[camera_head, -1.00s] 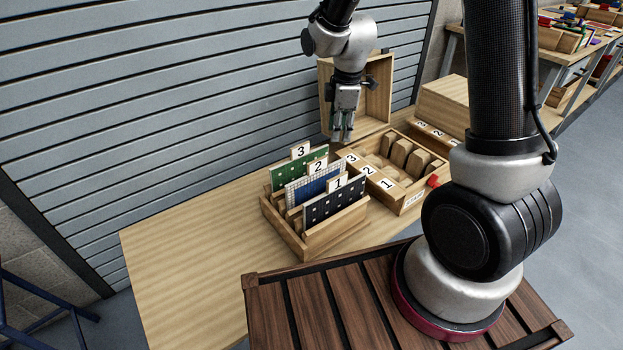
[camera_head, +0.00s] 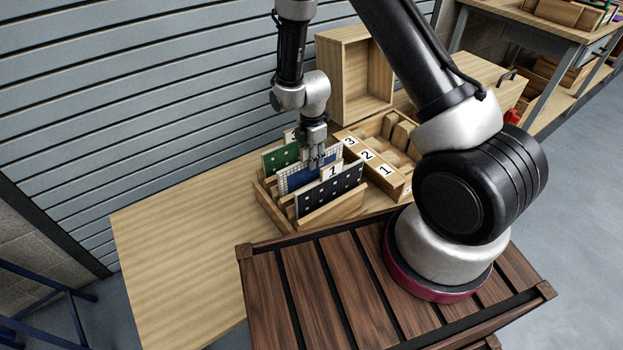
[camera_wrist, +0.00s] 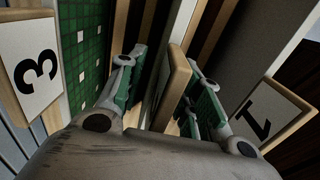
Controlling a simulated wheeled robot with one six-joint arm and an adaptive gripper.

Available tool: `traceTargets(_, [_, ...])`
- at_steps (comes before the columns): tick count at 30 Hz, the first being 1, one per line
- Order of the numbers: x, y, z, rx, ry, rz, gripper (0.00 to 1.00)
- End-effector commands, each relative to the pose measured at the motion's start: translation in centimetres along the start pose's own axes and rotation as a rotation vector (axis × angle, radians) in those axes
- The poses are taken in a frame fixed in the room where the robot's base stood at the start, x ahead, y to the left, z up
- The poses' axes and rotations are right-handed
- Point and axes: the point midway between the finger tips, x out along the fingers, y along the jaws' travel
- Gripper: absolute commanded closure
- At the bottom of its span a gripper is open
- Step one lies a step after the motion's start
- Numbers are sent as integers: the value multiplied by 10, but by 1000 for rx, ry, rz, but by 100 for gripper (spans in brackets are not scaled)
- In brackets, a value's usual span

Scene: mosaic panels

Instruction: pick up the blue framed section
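The blue framed section (camera_head: 297,180) is a blue panel with a pale gridded border, standing upright in the middle slot of a wooden rack (camera_head: 335,209). It stands between a green panel (camera_head: 279,157) and a dark navy panel (camera_head: 335,191). My gripper (camera_head: 316,164) points down at the top right part of the blue section. In the wrist view my gripper's (camera_wrist: 166,95) green-padded fingers are apart, one on each side of a wooden tag (camera_wrist: 174,82) seen nearly edge-on. Whether the fingers touch the blue section cannot be told.
The neighbouring panels and the number tags 3 (camera_wrist: 38,66) and 1 (camera_wrist: 262,115) are close on both sides of my gripper. A numbered compartment box (camera_head: 388,180) stands right of the rack. The table (camera_head: 175,245) is clear to the left.

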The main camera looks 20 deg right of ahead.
Motion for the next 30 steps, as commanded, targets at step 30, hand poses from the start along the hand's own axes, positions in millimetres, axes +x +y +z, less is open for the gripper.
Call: traceTargets(30, [3, 1, 0, 1, 0, 2, 100])
